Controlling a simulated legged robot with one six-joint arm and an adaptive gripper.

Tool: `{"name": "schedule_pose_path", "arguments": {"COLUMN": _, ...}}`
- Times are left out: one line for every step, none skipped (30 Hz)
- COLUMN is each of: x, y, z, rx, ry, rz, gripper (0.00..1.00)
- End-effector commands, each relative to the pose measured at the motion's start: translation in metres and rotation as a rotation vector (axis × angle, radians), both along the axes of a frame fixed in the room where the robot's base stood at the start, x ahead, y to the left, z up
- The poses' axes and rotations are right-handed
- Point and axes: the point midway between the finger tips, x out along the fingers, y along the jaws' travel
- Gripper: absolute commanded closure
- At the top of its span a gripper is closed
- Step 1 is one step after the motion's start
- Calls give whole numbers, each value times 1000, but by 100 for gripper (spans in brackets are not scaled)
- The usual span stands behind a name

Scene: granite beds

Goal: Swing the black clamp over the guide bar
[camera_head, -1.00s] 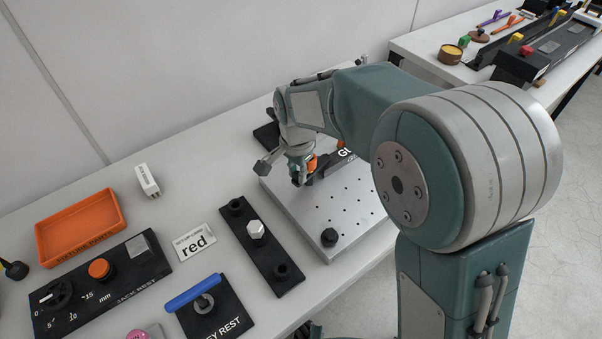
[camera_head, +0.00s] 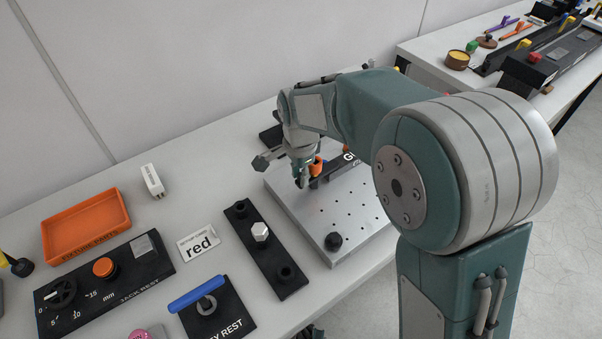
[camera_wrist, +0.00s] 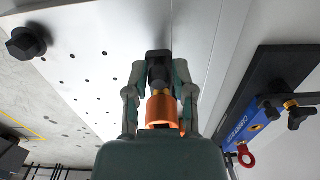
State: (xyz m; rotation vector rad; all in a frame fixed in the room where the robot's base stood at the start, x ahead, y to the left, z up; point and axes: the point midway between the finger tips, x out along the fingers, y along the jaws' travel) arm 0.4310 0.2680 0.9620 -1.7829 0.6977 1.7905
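The silver plate with rows of holes (camera_head: 325,215) lies at the far end of the bench. The guide bar (camera_head: 345,160), a dark bar with partly hidden white lettering, is at its back, mostly behind my arm. My gripper (camera_head: 305,178) points down at the bar's left end, beside an orange part (camera_head: 318,165). In the wrist view, my gripper's fingers (camera_wrist: 159,75) stand on both sides of a black piece (camera_wrist: 158,68), seemingly the black clamp, and the orange cylindrical part (camera_wrist: 162,110). I cannot tell whether the fingers press on it.
A black knob (camera_head: 333,241) stands on the plate's near corner. A blue-handled key (camera_head: 196,294) rests in front.

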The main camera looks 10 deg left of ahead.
Motion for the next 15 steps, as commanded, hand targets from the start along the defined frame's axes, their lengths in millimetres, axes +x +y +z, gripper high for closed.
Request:
{"name": "schedule_pose_path", "arguments": {"x": 0, "y": 0, "z": 0, "rx": 0, "ry": 0, "rz": 1, "gripper": 42}}
{"name": "schedule_pose_path", "arguments": {"x": 0, "y": 0, "z": 0, "rx": -1, "ry": -1, "rz": 1, "gripper": 42}}
{"name": "schedule_pose_path", "arguments": {"x": 0, "y": 0, "z": 0, "rx": -1, "ry": -1, "rz": 1, "gripper": 42}}
{"name": "schedule_pose_path", "arguments": {"x": 0, "y": 0, "z": 0, "rx": -1, "ry": -1, "rz": 1, "gripper": 42}}
{"name": "schedule_pose_path", "arguments": {"x": 0, "y": 0, "z": 1, "rx": -1, "ry": -1, "rz": 1, "gripper": 42}}
{"name": "schedule_pose_path", "arguments": {"x": 0, "y": 0, "z": 1, "rx": -1, "ry": -1, "rz": 1, "gripper": 42}}
{"name": "schedule_pose_path", "arguments": {"x": 0, "y": -1, "z": 1, "rx": -1, "ry": -1, "rz": 1, "gripper": 42}}
{"name": "schedule_pose_path", "arguments": {"x": 1, "y": -1, "z": 1, "rx": -1, "ry": -2, "rz": 1, "gripper": 42}}
{"name": "schedule_pose_path", "arguments": {"x": 1, "y": -1, "z": 1, "rx": -1, "ry": -2, "rz": 1, "gripper": 42}}
{"name": "schedule_pose_path", "arguments": {"x": 1, "y": -1, "z": 1, "rx": -1, "ry": -2, "rz": 1, "gripper": 42}}
{"name": "schedule_pose_path", "arguments": {"x": 1, "y": -2, "z": 2, "rx": 0, "ry": -3, "rz": 1, "gripper": 42}}
{"name": "schedule_pose_path", "arguments": {"x": 1, "y": -2, "z": 3, "rx": 1, "ry": -4, "rz": 1, "gripper": 42}}
{"name": "schedule_pose_path", "arguments": {"x": 1, "y": -2, "z": 5, "rx": 1, "ry": -4, "rz": 1, "gripper": 42}}
{"name": "schedule_pose_path", "arguments": {"x": 1, "y": -2, "z": 8, "rx": 2, "ry": -4, "rz": 1, "gripper": 42}}
{"name": "schedule_pose_path", "arguments": {"x": 1, "y": -1, "z": 12, "rx": 2, "ry": -4, "rz": 1, "gripper": 42}}
